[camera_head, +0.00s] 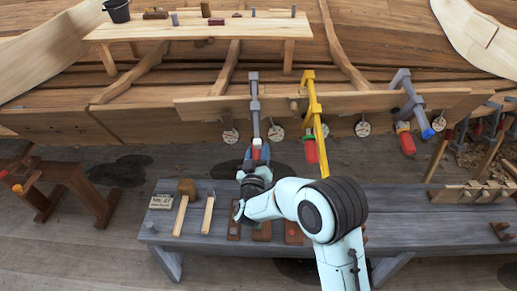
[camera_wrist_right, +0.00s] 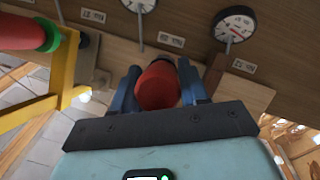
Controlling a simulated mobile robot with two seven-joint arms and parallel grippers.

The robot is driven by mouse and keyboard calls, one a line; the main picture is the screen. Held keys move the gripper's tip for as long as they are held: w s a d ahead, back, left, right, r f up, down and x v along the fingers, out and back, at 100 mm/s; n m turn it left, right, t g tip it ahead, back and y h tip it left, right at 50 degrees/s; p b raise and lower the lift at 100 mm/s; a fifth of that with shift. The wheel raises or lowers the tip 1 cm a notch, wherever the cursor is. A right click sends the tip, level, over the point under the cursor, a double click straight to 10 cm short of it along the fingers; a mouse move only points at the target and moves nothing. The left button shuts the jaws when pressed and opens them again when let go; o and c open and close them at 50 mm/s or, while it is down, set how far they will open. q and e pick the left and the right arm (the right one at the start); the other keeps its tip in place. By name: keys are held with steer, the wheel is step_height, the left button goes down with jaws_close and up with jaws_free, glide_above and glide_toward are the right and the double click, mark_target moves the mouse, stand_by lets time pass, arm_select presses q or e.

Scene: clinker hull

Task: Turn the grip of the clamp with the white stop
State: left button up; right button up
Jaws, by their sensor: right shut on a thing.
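A grey clamp (camera_head: 254,100) hangs on the plank edge left of the yellow one. Its red grip (camera_wrist_right: 157,86) points down, and a little white shows at it in the head view. My right gripper (camera_head: 256,160) is shut on this red grip from below; in the wrist view its two blue fingers (camera_wrist_right: 158,92) stand on either side of it. The yellow clamp (camera_head: 313,98) has a green stop and a red grip (camera_head: 310,151). A second grey clamp (camera_head: 407,95) has a red grip (camera_head: 406,141) and a blue end. My left gripper is out of view.
Round dials (camera_head: 362,129) hang along the plank; one dial (camera_wrist_right: 235,28) is close to my gripper. The grey bench (camera_head: 390,210) below carries a mallet (camera_head: 184,200), another hand tool (camera_head: 208,212) and small blocks. The yellow clamp stands close on the right.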

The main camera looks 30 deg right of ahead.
steer(key=n+h+p, duration=0.2)
steer(key=n+p, duration=0.1)
steer(key=shift+a+n+h, duration=0.1)
steer(key=shift+n+h, duration=0.2)
steer(key=shift+n, duration=0.1)
steer(key=n+h+p, duration=0.1)
steer(key=n+h, duration=0.1)
steer(key=n, duration=0.2)
steer(key=shift+p, duration=0.4)
steer(key=shift+n+h, duration=0.5)
steer(key=shift+n, duration=0.7)
steer(key=n+t, duration=0.1)
steer(key=n, duration=0.1)
steer(key=shift+n+h, duration=0.3)
steer(key=shift+n, duration=0.1)
steer(key=n, duration=0.2)
steer(key=shift+f+n+t, duration=0.1)
steer(key=shift+n+t, duration=0.3)
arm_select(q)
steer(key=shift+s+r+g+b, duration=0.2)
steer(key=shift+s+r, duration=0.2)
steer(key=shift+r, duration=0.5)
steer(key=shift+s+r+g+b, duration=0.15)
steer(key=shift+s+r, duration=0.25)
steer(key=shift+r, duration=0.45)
arm_select(e)
steer(key=shift+n+t, duration=1)
steer(key=shift+n, duration=1)
steer(key=shift+n, duration=0.3)
steer(key=o, duration=1)
